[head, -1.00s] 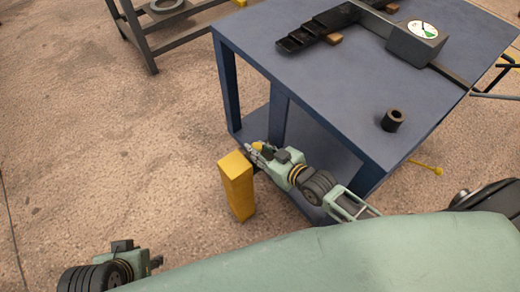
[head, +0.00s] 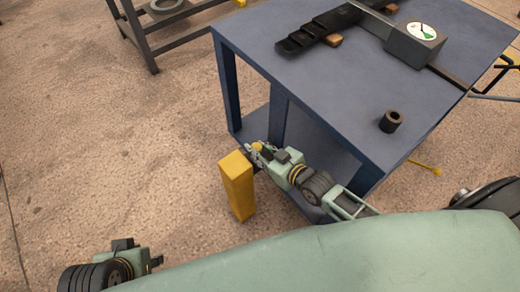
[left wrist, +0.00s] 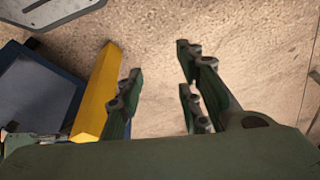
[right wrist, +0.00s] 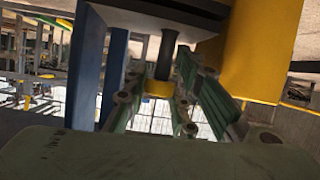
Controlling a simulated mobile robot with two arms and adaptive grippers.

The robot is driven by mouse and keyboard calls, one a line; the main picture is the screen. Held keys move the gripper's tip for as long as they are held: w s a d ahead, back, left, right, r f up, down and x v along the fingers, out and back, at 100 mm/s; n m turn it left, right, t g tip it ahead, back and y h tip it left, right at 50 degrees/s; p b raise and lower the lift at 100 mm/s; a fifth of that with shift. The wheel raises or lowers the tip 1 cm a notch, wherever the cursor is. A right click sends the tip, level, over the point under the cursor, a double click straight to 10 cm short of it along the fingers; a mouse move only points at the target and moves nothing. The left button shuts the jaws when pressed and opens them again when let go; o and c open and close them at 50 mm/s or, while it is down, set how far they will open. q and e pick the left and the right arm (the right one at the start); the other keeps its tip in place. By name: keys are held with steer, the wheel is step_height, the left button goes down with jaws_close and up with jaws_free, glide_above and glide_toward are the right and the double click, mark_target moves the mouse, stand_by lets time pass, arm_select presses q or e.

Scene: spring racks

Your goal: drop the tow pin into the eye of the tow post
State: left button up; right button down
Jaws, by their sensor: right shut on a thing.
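The yellow tow post (head: 237,186) stands on the floor in front of the blue table. A dark plate juts from it, partly hidden under my right gripper (head: 257,150). The right gripper is shut on the tow pin, whose yellow head (head: 257,147) shows between the fingers. In the right wrist view, which looks upside down, the pin's dark shank (right wrist: 167,55) runs from the yellow head to the dark plate (right wrist: 160,17) beside the yellow post (right wrist: 262,50). I cannot tell whether its tip is inside the eye. My left gripper (left wrist: 155,85) is open and empty, near the post in its wrist view.
The blue table (head: 310,75) is close behind the right gripper; its legs and lower shelf are near the arm. On it are a black ring (head: 391,121), a gauge box (head: 413,42) and a black stepped piece (head: 318,30). A rack (head: 150,35) stands behind. The left floor is clear.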

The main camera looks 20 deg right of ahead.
arm_select(q)
steer(key=shift+w+d+f+b, duration=0.2)
steer(key=shift+w+b, duration=0.1)
steer(key=shift+w, duration=0.25)
arm_select(e)
steer(key=shift+f, duration=0.4)
arm_select(q)
steer(key=shift+w+d+t, duration=0.1)
steer(key=shift+w+t, duration=0.2)
steer(key=shift+t, duration=0.1)
arm_select(e)
steer(key=shift+f, duration=0.2)
steer(key=c, duration=1.7)
jaws_free()
steer(key=o, duration=0.3)
steer(key=shift+f, duration=0.1)
steer(key=shift+s, duration=0.1)
steer(key=shift+f, duration=0.15)
steer(key=shift+s, duration=0.1)
steer(key=v, duration=1.1)
steer(key=shift+s+d+r, duration=0.2)
steer(key=shift+r, duration=0.3)
